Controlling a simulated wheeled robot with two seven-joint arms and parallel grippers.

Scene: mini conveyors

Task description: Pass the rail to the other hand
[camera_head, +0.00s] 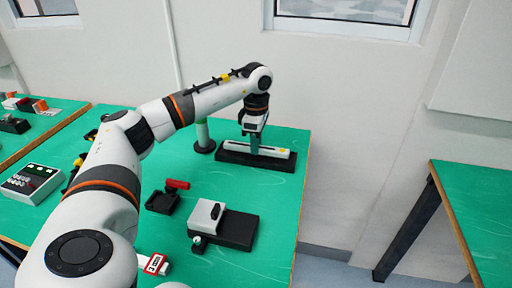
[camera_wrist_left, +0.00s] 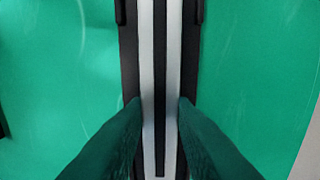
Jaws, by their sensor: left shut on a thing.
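The rail (camera_head: 276,152) is a long white bar lying flat in a black holder (camera_head: 284,165) at the back of the green table. In the left wrist view the rail (camera_wrist_left: 147,60) runs up the middle, with a dark slot along it. My left gripper (camera_head: 254,151) points down over the rail and is shut on it. In the left wrist view my left gripper's fingers (camera_wrist_left: 160,108) press on both sides of the rail. The rail still sits in the holder, and I cannot tell whether it is lifted at all. My right gripper is not in view.
A white and black device (camera_head: 238,230), a small black tray with a red part (camera_head: 163,202) and a control box (camera_head: 32,184) are nearer. Another green table (camera_head: 475,205) is at right, across a gap.

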